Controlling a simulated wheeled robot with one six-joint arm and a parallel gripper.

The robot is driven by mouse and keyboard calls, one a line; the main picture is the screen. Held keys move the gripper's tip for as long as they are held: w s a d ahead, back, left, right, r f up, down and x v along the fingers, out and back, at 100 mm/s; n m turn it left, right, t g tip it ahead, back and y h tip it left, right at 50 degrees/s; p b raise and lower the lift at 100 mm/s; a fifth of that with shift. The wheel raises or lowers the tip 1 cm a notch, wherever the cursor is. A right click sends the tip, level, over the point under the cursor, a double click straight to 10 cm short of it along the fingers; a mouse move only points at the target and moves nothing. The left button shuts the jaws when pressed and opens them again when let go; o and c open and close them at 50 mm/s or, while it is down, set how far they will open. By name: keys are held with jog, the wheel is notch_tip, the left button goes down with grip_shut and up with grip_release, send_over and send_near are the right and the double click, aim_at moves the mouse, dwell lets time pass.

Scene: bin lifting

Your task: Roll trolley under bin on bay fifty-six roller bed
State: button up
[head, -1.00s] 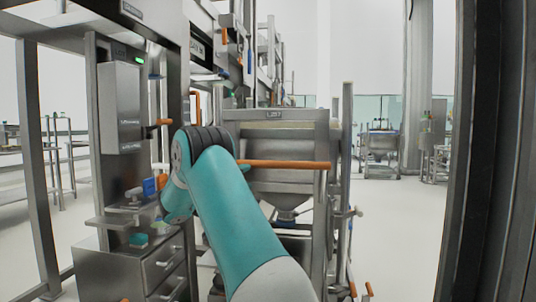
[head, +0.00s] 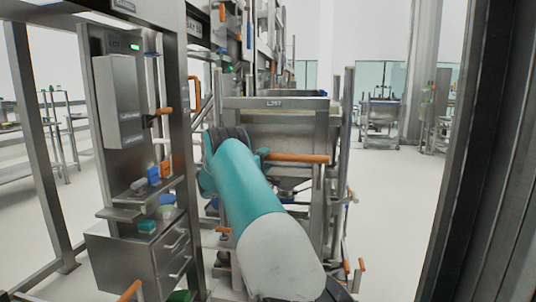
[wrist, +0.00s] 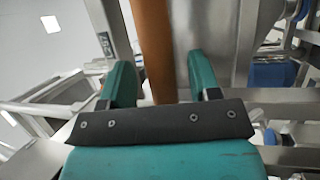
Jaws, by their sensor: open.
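A grey metal bin with a label plate reading about L257 (head: 275,103) stands ahead in the head view. A metal frame with upright posts (head: 345,130), apparently the trolley, stands around or in front of it; I cannot tell whether it is under the bin. A horizontal orange handle bar (head: 300,158) crosses its front. My gripper (wrist: 160,72) is open, its two teal fingers on either side of the orange bar (wrist: 153,40) in the wrist view; contact is unclear. In the head view my arm hides the bin's lower left. The roller bed cannot be made out.
A steel cabinet station (head: 145,245) with drawers and a grey box (head: 118,100) stands close on the left. A bay sign (head: 194,28) hangs above. Orange-tipped levers (head: 362,264) stick up low at right. Open floor (head: 400,215) lies right, bounded by a dark post (head: 480,170).

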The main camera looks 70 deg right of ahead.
jog(key=shift+x, duration=1.25)
grip_shut()
jog(key=shift+s+a, duration=0.1)
jog(key=shift+s, duration=0.05)
